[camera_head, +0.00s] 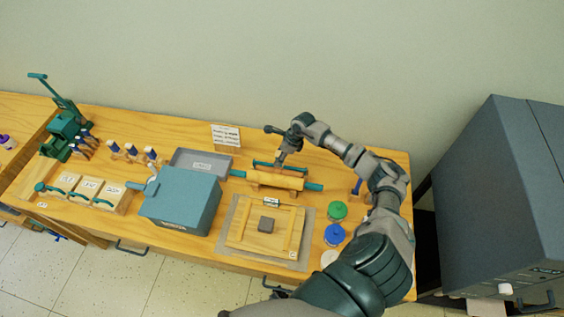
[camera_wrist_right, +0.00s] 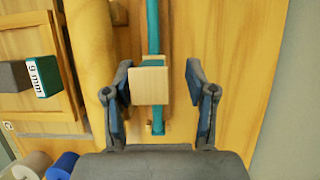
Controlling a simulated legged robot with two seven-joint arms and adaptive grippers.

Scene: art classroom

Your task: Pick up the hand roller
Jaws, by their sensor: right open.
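The hand roller (camera_head: 274,180) appears to be the pale wooden cylinder with teal handles at the back of the board. Its wooden barrel (camera_wrist_right: 90,50) is left of my right gripper in the wrist view. My right gripper (camera_head: 280,160) is open and points down just behind the barrel. In the wrist view its open fingers (camera_wrist_right: 158,68) lie on either side of a wooden block (camera_wrist_right: 148,86) on a teal rod (camera_wrist_right: 152,25). I cannot tell whether this rod is joined to the roller, or whether the fingers touch the block. My left gripper is out of view.
A wooden board (camera_head: 239,236) with a grey block (camera_head: 266,224) stands in front. A blue-grey box (camera_head: 180,203) and grey tray (camera_head: 202,164) are to the left. Green (camera_head: 337,210) and blue (camera_head: 334,234) lidded jars stand right, near my forearm. A wall rises behind.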

